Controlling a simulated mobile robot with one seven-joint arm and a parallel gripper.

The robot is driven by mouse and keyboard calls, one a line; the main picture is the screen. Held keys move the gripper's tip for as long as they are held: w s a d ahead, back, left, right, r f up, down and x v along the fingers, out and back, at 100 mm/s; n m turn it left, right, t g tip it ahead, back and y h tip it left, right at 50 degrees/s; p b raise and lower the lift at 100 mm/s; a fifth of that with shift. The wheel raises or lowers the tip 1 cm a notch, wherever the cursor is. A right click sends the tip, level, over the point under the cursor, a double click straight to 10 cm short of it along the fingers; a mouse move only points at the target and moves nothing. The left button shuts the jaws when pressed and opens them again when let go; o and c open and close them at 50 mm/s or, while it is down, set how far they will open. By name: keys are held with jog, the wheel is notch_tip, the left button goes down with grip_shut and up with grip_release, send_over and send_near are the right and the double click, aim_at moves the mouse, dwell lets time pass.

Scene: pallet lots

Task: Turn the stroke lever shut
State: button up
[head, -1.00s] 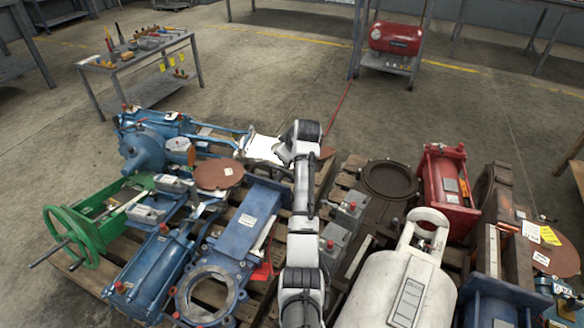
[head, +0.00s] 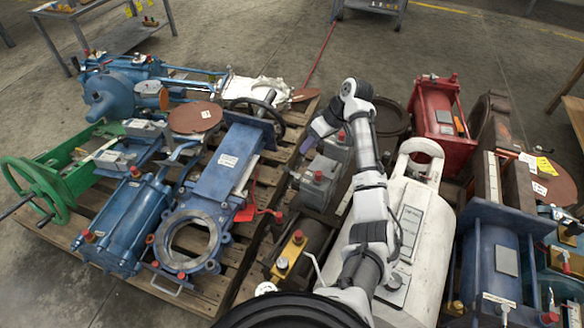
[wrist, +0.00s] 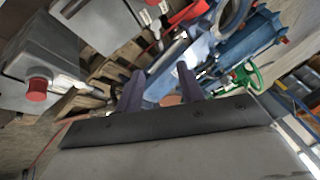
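My gripper (head: 310,143) is above the pallets, beside the grey boxes with red knobs, pointing left in the head view. In the wrist view its two dark purple fingers (wrist: 160,88) stand apart with nothing between them. A blue gate valve (head: 227,161) lies left of it, with a red lever (head: 258,213) on its right side. Red parts also show past the fingers in the wrist view (wrist: 188,12). I cannot tell for sure which part is the stroke lever. A grey box (head: 318,177) with a red knob is below the gripper.
A white tank (head: 408,218) stands close right of my arm. A red cylinder unit (head: 437,110) and blue units stand farther right. A green handwheel (head: 35,190) is at the left. Wooden pallet slats (head: 205,285) show between the parts. Open floor lies behind.

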aim_at(289, 169)
jog(key=b+x, duration=0.2)
jog(key=x, duration=1)
jog(key=shift+r, duration=0.15)
grip_shut()
